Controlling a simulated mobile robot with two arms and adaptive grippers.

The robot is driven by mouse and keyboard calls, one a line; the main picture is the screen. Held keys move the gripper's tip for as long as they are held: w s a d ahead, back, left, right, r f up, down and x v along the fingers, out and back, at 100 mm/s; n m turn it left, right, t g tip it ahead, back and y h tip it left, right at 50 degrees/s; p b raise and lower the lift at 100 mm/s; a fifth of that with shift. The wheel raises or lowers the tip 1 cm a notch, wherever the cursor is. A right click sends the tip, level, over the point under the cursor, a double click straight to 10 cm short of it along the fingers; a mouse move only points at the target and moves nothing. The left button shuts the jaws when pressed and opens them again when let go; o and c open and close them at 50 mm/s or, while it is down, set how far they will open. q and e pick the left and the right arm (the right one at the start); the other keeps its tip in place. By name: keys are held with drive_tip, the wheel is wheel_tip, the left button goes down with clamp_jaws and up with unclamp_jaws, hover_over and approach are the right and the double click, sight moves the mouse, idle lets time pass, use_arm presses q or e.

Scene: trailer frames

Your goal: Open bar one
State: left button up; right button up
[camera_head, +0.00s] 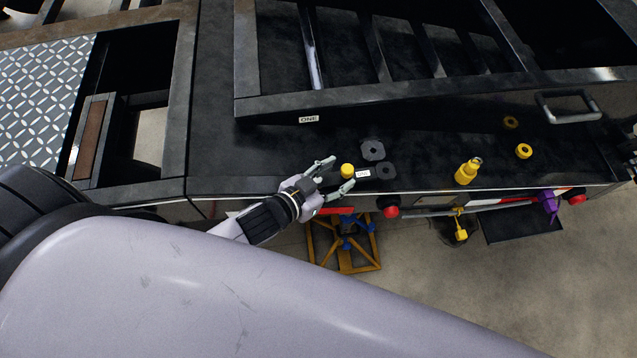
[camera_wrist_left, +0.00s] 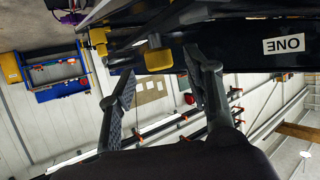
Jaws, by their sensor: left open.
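A yellow knob (camera_head: 347,170) stands on the trailer's black frame edge, beside a small white label (camera_head: 363,173) that seems to read ONE. My left gripper (camera_head: 338,175) is open, its two fingertips on either side of the knob; I cannot tell whether they touch it. In the left wrist view a yellow piece (camera_wrist_left: 158,59) shows between the spread fingers (camera_wrist_left: 160,68), and a white ONE label (camera_wrist_left: 283,44) appears upside down at right. Another ONE label (camera_head: 308,119) is on the black frame below the ramp-like bars.
A yellow bottle-shaped fitting (camera_head: 467,171), a yellow ring (camera_head: 523,151) and a grey handle (camera_head: 567,107) are farther right on the frame. Red lights (camera_head: 391,211) line its edge. A blue and orange stand (camera_head: 345,242) is on the floor below. A tyre (camera_head: 35,205) is at left.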

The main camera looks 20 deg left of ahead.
use_arm(q)
drive_tip(key=v, duration=0.7)
drive_tip(key=shift+s, duration=0.2)
drive_tip(key=shift+a+r, duration=0.1)
drive_tip(key=s+a+n+g+y, duration=0.3)
drive_tip(key=s+a+g+y, duration=0.2)
drive_tip(key=s+a+g, duration=0.25)
drive_tip(key=s+f+g, duration=0.3)
drive_tip(key=f, duration=2.5)
drive_tip(key=s+a+f, duration=0.2)
drive_tip(key=s+f, duration=1.3)
drive_tip(key=s, duration=0.1)
drive_tip(key=shift+s+a+f+g+y+b, duration=0.3)
drive_tip(key=shift+s+f+g+b, duration=0.05)
drive_tip(key=shift+f+b, duration=0.1)
